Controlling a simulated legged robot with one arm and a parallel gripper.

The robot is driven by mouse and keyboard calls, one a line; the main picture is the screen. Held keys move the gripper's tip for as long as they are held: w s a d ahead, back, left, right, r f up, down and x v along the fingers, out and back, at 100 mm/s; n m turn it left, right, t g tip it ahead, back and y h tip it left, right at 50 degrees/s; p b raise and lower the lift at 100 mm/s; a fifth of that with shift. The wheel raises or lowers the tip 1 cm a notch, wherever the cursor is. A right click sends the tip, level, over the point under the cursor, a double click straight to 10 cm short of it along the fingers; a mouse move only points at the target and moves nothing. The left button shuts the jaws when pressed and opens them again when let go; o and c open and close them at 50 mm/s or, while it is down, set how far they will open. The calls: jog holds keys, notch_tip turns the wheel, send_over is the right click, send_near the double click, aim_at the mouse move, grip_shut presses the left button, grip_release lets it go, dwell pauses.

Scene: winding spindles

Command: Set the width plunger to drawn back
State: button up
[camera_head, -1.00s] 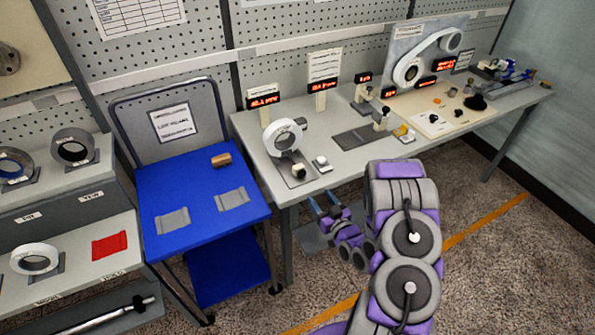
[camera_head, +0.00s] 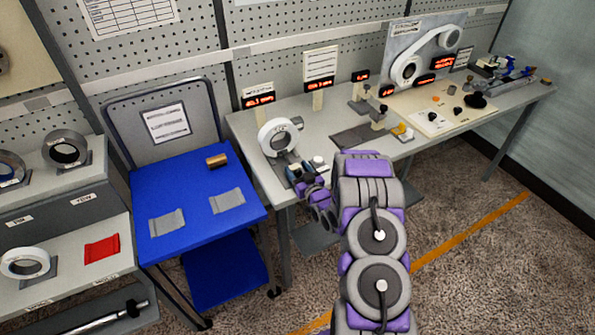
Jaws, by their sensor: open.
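A white ring-shaped roll (camera_head: 278,138) stands upright on a plate at the left end of the grey table (camera_head: 245,137). My gripper (camera_head: 297,170) is open at the front left corner of that table, just in front of the roll. It covers the spot where a small pale knob stood. A small white piece (camera_head: 318,162) sits just right of my gripper. No part is labelled legibly as the width plunger, so I cannot tell which it is or its position. Contact between the fingers and the knob cannot be told.
A blue cart (camera_head: 190,195) with a brown cylinder (camera_head: 216,161) stands left of the table. A grey shelf (camera_head: 50,220) with rolls is at the far left. Red displays (camera_head: 258,100), small stands and a belt machine (camera_head: 425,55) fill the table's back and right side.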

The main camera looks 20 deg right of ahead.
jog(key=shift+w+a+r, duration=0.1)
jog(key=shift+w+a, duration=0.05)
jog(key=shift+a, duration=0.6)
jog(key=shift+c, duration=0.2)
jog(key=shift+d, duration=0.45)
jog(key=c, duration=0.6)
jog(key=shift+a, duration=0.15)
grip_shut()
